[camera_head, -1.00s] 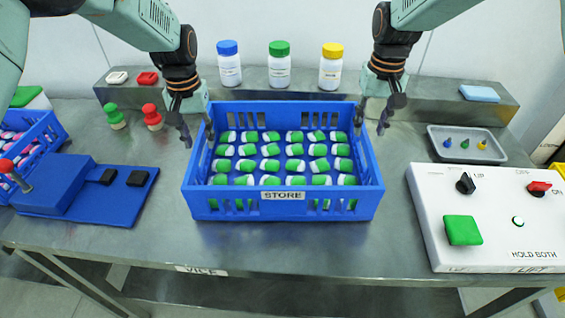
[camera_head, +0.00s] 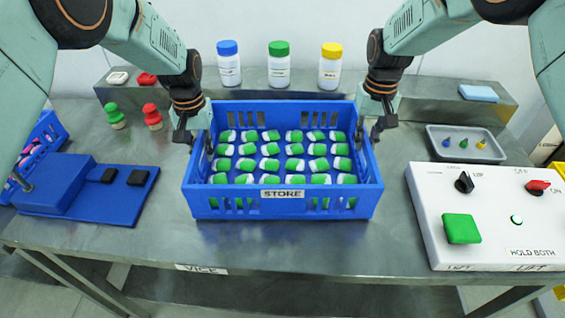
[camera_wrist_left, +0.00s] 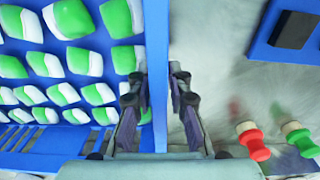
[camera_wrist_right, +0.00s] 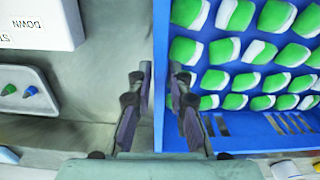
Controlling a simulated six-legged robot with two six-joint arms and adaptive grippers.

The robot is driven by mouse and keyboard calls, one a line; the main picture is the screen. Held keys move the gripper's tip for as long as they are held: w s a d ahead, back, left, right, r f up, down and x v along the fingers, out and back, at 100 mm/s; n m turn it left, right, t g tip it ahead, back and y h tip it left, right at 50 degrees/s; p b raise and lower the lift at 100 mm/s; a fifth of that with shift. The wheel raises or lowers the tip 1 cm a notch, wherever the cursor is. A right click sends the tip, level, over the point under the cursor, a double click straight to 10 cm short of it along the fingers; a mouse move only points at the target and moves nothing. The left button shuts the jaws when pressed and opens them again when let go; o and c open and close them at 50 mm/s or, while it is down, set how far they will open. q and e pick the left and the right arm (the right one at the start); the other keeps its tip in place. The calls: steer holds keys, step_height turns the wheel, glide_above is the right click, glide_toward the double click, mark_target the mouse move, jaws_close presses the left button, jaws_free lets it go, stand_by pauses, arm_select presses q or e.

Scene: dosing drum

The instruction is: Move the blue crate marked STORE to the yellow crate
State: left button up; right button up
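My right gripper (camera_head: 366,135) is at the right side wall. In the right wrist view, its open fingers (camera_wrist_right: 160,88) straddle the wall likewise. I cannot tell whether any finger touches. Only yellow bits (camera_head: 560,296) show at the right edge; I cannot tell if they are the yellow crate.
A white control panel (camera_head: 490,200) with a green button lies right of the crate. A grey tray (camera_head: 435,140) is behind it. A blue fixture (camera_head: 75,190) and another blue crate (camera_head: 48,132) are left. Three capped bottles (camera_head: 279,68) stand on the back ledge.

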arm_select(q)
jaws_close()
arm_select(e)
jaws_close()
